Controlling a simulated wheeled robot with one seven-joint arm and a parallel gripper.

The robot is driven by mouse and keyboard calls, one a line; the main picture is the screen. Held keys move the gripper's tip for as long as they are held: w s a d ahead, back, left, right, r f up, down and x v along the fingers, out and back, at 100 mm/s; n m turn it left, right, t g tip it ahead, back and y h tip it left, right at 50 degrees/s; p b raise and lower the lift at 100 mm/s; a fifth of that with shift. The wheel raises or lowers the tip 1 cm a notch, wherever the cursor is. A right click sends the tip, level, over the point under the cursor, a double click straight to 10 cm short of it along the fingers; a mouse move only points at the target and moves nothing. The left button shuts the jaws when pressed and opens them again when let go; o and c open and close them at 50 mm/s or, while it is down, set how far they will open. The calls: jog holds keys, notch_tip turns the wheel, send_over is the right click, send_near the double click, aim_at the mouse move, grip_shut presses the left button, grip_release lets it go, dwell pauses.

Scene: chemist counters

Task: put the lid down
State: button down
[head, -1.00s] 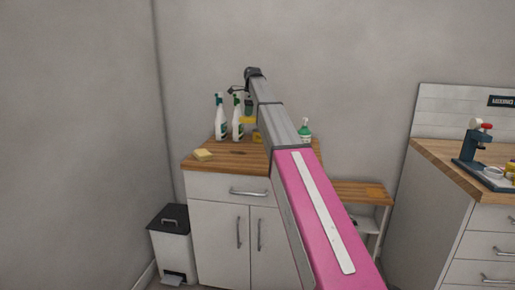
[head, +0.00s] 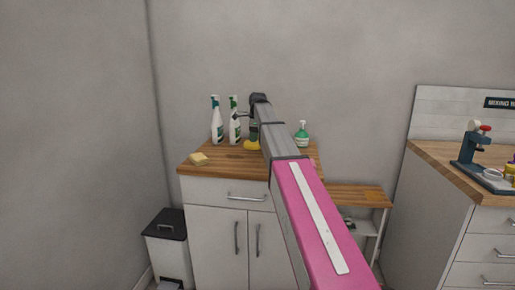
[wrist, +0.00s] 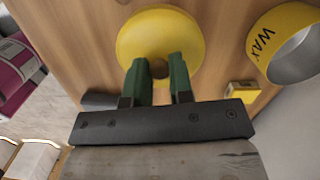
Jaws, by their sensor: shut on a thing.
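The round yellow lid (wrist: 145,35) is in my gripper (wrist: 160,70), whose green fingers are shut on its small knob. In the head view the yellow lid (head: 251,145) shows low at the wooden counter top, left of my arm. I cannot tell whether it touches the wood. The wax tin (wrist: 284,36), a yellow cylinder with a metal inside, stands open to the right of the lid in the wrist view, apart from it. In the head view my arm hides the tin and most of my gripper.
Two white spray bottles (head: 217,122) stand at the back left of the counter (head: 225,162), and a green pump bottle (head: 302,135) at its right. A yellow sponge (head: 199,159) lies front left. A small yellow box (wrist: 242,91) is near the tin. The counter's front middle is clear.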

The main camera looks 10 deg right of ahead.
aim_at(258, 153)
jog(key=shift+w+d+f, duration=0.35)
jog(key=shift+d+f, duration=0.05)
jog(key=shift+d, duration=0.15)
jog(key=shift+w+d+f, duration=0.35)
jog(key=shift+d, duration=0.2)
jog(key=shift+f, duration=2)
jog(key=shift+f, duration=0.15)
jog(key=c, duration=1)
grip_release()
jog(key=r, duration=0.4)
jog(key=d+r, duration=0.1)
jog(key=r, duration=0.7)
jog(key=shift+s+d+r, duration=0.15)
jog(key=shift+d, duration=0.1)
